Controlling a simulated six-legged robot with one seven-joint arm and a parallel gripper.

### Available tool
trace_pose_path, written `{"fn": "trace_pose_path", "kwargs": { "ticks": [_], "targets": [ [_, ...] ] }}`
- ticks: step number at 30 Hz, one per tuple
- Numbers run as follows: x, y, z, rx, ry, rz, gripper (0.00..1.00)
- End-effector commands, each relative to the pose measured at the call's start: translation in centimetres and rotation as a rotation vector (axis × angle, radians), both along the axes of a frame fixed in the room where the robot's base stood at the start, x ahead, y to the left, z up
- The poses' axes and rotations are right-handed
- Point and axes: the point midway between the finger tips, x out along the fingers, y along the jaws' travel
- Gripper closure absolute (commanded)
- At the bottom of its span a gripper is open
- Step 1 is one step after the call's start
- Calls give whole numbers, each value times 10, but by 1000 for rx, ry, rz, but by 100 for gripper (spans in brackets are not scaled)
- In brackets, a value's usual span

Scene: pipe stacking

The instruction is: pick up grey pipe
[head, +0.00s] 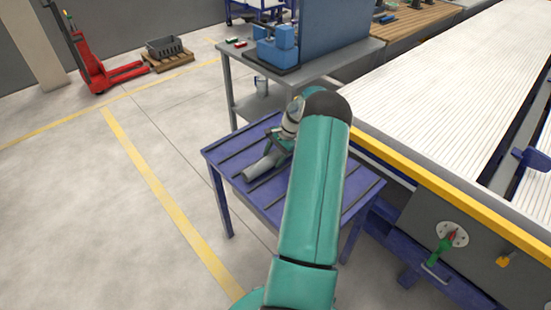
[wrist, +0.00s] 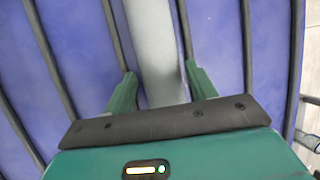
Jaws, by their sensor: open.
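The grey pipe (head: 262,165) lies on the blue table (head: 222,155), its near end showing to the left of my arm in the head view. The rest of it is hidden behind my gripper and arm. In the wrist view the pipe (wrist: 156,50) runs down from the top edge and passes between the two green fingers. My gripper (wrist: 156,88) is open, with one finger on each side of the pipe. A narrow gap shows beside each finger. My gripper (head: 276,143) is small and partly hidden by my arm in the head view.
Dark parallel strips (wrist: 250,60) cross the blue tabletop. A grey workbench (head: 255,67) with a blue vise (head: 277,45) stands behind it. A large machine bed with a yellow edge (head: 430,178) is close on the right. Open floor (head: 90,220) lies to the left.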

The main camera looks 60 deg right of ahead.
Motion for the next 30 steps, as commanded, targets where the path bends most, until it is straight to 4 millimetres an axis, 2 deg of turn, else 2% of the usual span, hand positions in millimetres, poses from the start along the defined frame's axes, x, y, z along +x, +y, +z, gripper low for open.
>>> {"fn": "trace_pose_path", "kwargs": {
  "ticks": [3,9,11,15,16,25,30],
  "targets": [
    [4,4,-10,1,-1,1,44],
    [4,4,-11,-2,-1,1,44],
    [4,4,-11,-2,-1,1,54],
    [4,4,-11,-2,-1,1,81],
    [4,4,-10,-2,-1,1,82],
    [4,4,-8,-2,-1,1,82],
    [4,4,6,-4,-2,1,82]
  ]
}}
